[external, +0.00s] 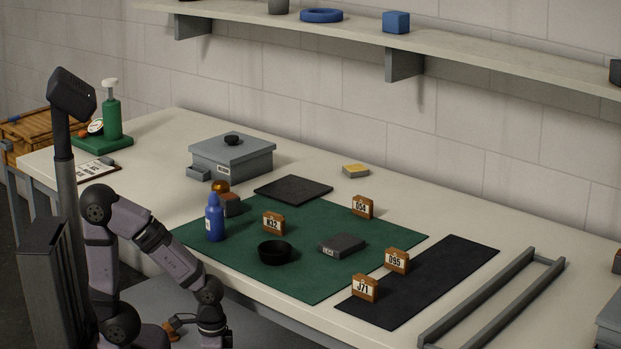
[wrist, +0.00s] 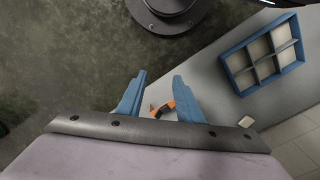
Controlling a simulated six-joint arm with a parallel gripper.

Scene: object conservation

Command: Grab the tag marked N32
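The tag marked N32 (external: 273,223) is a small brown block with a white label. It stands on the green mat (external: 330,222), behind the black bowl (external: 275,253) and right of the blue bottle (external: 215,218). My gripper (wrist: 160,76) shows two blue fingers spread apart in the wrist view. In the external view my arm bends down to the bottom edge, off the table's front and apart from the tag. A small orange and dark thing (wrist: 163,108) shows between the fingers; I cannot tell what it is. The tag is not visible in the wrist view.
Similar tags marked D54 (external: 362,207), D95 (external: 397,261) and J71 (external: 365,288) stand to the right. A dark grey block (external: 342,245) lies near the bowl. A grey box (external: 231,158) is behind. Grey rails (external: 490,297) lie at right. A blue divided tray (wrist: 263,55) shows in the wrist view.

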